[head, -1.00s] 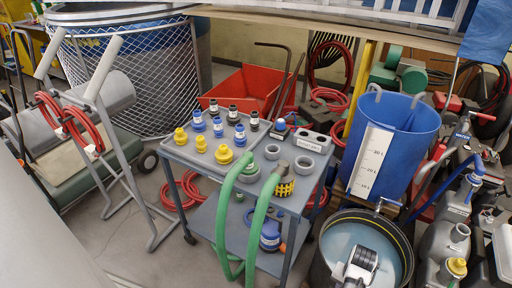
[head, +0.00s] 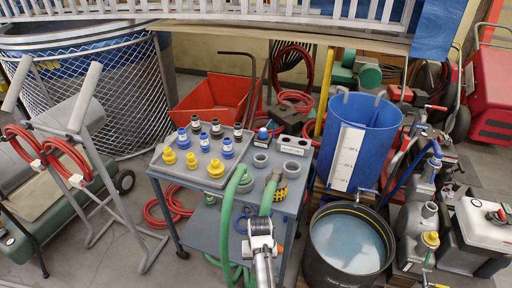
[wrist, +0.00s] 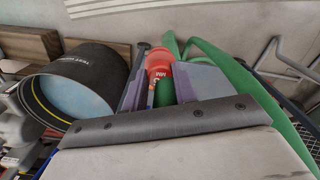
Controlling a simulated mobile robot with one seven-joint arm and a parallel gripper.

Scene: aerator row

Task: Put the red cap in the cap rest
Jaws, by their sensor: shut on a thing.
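In the head view my gripper (head: 262,238) is in front of the grey cart (head: 160,181), over the green hoses, and the red cap cannot be made out. I cannot tell whether this block is the cap rest.
Yellow fittings (head: 215,169), blue fittings and grey rings (head: 260,160) stand on the cart. Green hoses (head: 233,190) hang over its front. A black tub of water (head: 312,258) and a blue barrel (head: 385,125) stand to the right. A hose stand (head: 105,170) is on the left.

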